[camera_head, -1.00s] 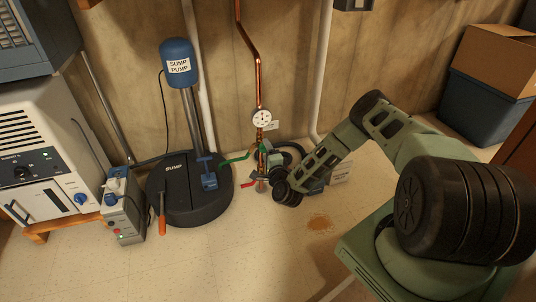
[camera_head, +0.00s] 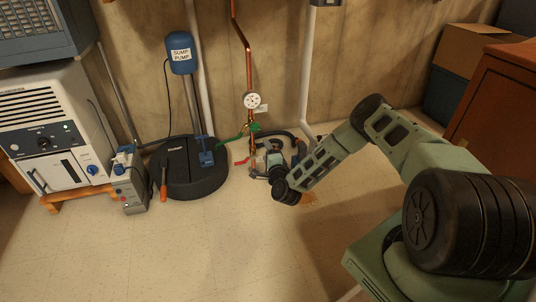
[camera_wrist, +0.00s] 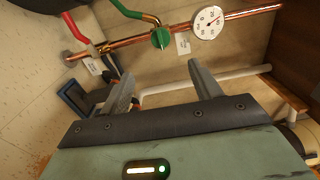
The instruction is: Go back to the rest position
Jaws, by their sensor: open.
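My gripper (camera_wrist: 163,84) is open and empty in the wrist view, its two grey fingers spread apart with nothing between them. In the head view my arm reaches left from the right side, and its end is low in front of the copper pipe (camera_head: 241,32); the fingers are hidden there. Beyond the fingers, the wrist view shows a round white gauge (camera_wrist: 208,22), a green valve handle (camera_wrist: 161,39) and a red handle (camera_wrist: 74,27) on the pipe. I cannot tell the exact gap between my gripper and the pipe.
A black sump base (camera_head: 190,181) with a blue-topped sump pump (camera_head: 180,53) stands left of the pipe. A white appliance (camera_head: 45,125) and a small grey box (camera_head: 129,187) stand further left. A brown cabinet (camera_head: 500,105) is at right. The front floor is clear.

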